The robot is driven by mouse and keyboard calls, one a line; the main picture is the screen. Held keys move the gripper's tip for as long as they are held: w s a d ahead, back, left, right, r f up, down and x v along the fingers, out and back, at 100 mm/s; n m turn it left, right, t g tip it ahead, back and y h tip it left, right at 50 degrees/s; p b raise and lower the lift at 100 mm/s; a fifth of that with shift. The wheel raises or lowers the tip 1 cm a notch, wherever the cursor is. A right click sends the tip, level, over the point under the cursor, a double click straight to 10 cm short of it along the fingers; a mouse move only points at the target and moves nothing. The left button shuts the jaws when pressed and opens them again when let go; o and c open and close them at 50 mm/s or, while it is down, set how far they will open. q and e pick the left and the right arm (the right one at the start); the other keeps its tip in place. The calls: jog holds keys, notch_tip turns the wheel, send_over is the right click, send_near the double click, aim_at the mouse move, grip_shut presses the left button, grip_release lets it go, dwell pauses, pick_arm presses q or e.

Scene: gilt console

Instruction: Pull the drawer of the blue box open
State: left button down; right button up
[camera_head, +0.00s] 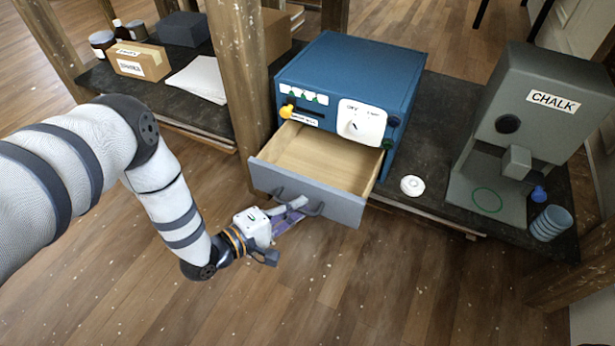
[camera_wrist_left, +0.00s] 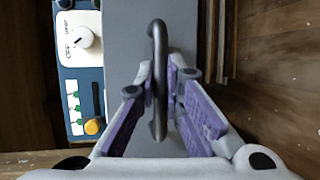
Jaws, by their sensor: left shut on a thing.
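The blue box (camera_head: 352,62) stands on a dark shelf, with a white dial panel and a yellow knob on its front. Its drawer (camera_head: 310,196) sticks well out, and its empty wooden inside shows. The drawer's grey front also shows in the left wrist view (camera_wrist_left: 125,32). My left gripper (camera_head: 290,212) is at the drawer front, shut on the dark drawer handle (camera_wrist_left: 157,80). In the left wrist view its purple-padded fingers (camera_wrist_left: 160,88) are on either side of the handle bar. My right gripper is not in view.
A grey machine labelled CHALK (camera_head: 545,105) stands right of the box, with blue stacked cups (camera_head: 552,222) beside it. A small white round thing (camera_head: 412,186) lies between. A wooden post (camera_head: 238,80) rises close left of the box. The floor before the drawer is clear.

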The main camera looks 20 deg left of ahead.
pick_arm(q)
jog(key=s+p, duration=0.1)
jog(key=s, duration=0.3)
jog(key=shift+s, duration=0.3)
jog(key=c, duration=2)
grip_release()
jog(key=shift+o, duration=0.2)
jog(key=shift+a, duration=0.1)
jog(key=v, duration=1.2)
